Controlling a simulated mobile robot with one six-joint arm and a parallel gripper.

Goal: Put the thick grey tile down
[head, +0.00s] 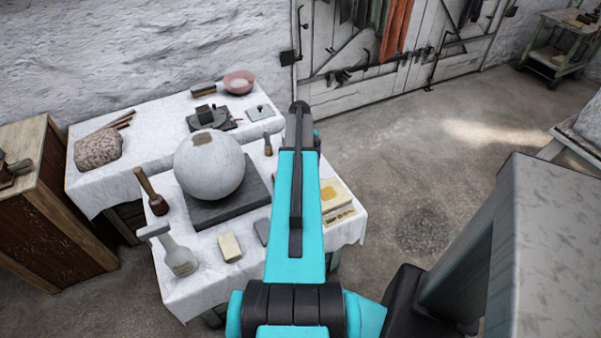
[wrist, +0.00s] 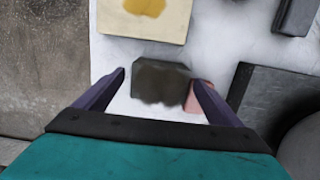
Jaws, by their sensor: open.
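The thick grey tile (wrist: 160,82) shows as a dark grey block in the middle of the wrist view, over the white cloth. It appears to rest there, though its underside is hidden. My gripper (wrist: 160,78) is open, with its two purple fingers to the left and right of the tile. A narrow gap shows at the left finger; the right finger is close to the tile's right side. In the head view my turquoise arm covers the gripper and the tile.
A pinkish piece (wrist: 198,97) lies beside the tile, partly behind the right finger. A yellow-stained board (head: 337,193) is close by. A dark slab (wrist: 262,95) carries a large plaster sphere (head: 209,167). A mallet (head: 151,193) and pale block (head: 230,247) stand left of my arm.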

